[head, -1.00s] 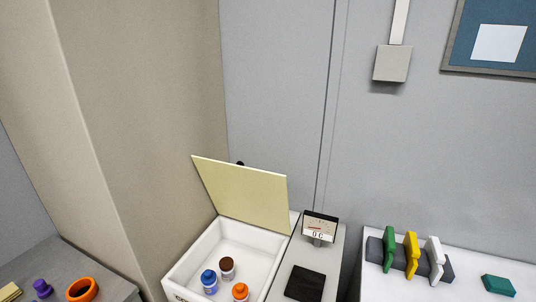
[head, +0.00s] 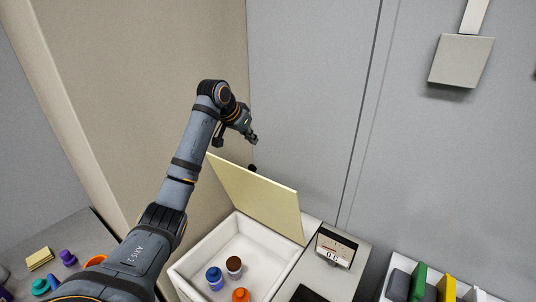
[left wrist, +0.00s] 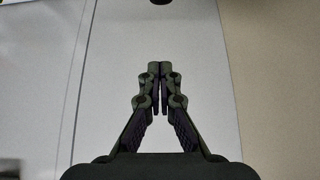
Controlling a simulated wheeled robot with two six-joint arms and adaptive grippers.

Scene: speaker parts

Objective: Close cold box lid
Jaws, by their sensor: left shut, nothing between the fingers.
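The white cold box (head: 194,272) stands open at the lower middle of the head view. Its cream lid (head: 262,199) is tilted up at the back edge. Inside are a blue-capped bottle (head: 214,278), a brown-capped bottle (head: 234,266) and an orange-capped bottle (head: 241,295). My left gripper (head: 254,138) is above and behind the lid's upper edge, near the wall, apart from the lid. In the left wrist view the left gripper (left wrist: 160,68) is shut and empty, facing the plain wall. My right gripper is not in view.
A gauge display (head: 335,247) stands right of the box. Green and yellow cards (head: 448,289) stand in a rack at lower right. A beige wall panel (head: 130,100) rises behind the left arm.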

